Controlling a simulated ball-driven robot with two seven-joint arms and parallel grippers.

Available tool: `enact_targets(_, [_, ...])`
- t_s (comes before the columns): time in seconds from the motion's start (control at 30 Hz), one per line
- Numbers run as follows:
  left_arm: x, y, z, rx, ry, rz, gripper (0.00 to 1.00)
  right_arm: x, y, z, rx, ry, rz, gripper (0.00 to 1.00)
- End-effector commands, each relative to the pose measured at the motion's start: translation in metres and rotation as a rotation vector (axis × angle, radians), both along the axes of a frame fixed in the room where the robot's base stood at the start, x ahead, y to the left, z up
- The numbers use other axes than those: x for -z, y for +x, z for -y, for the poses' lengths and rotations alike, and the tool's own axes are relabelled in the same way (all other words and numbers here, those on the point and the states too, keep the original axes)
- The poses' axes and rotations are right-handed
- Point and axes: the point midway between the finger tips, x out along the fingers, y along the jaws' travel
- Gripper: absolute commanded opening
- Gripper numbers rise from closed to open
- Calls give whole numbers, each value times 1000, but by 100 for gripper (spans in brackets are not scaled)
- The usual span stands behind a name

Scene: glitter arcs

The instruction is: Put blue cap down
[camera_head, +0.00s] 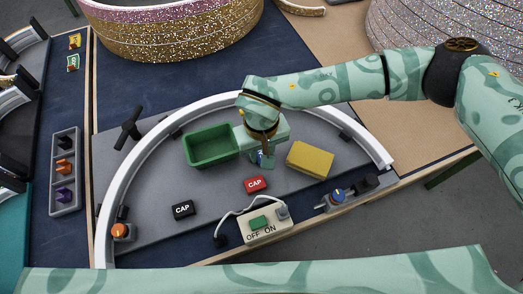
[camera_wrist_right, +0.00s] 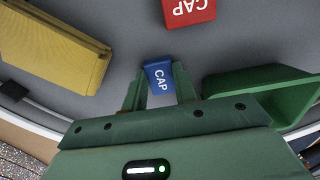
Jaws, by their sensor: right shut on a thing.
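The blue cap (camera_wrist_right: 160,77), a small block lettered CAP, sits between the fingertips of my right gripper (camera_wrist_right: 159,88) in the right wrist view. The fingers are shut on its sides. In the head view my right gripper (camera_head: 263,158) is over the grey board (camera_head: 145,215), between the green bin and the yellow block. It mostly hides the blue cap there. I cannot tell whether the cap touches the board. My left gripper is not in view.
A green bin (camera_head: 207,162) is left of the gripper and a yellow block (camera_head: 310,160) right. A red cap (camera_head: 256,184) and a black cap (camera_head: 183,210) lie nearer. A switch box (camera_head: 264,227) with a cable is in front. A white arc (camera_head: 130,165) curves around.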

Motion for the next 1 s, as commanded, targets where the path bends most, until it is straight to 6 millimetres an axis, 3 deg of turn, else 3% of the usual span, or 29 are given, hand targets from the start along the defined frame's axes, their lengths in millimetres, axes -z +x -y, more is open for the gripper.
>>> enact_targets(0.27, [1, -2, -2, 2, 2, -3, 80, 2, 0, 0, 0, -1, 1, 4])
enact_targets(0.3, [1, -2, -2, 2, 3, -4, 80, 2, 0, 0, 0, -1, 1, 31])
enact_targets(0.37, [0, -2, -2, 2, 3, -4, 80, 1, 0, 0, 0, 0, 2, 48])
enact_targets(0.4, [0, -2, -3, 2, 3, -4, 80, 1, 0, 0, 0, 0, 2, 50])
enact_targets(0.63, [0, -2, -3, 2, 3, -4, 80, 1, 0, 0, 0, -1, 1, 50])
enact_targets(0.77, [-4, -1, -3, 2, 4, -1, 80, -9, 0, 0, -1, 0, 4, 50])
enact_targets(1.0, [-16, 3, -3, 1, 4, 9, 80, -63, 1, 0, -1, 0, 7, 50])
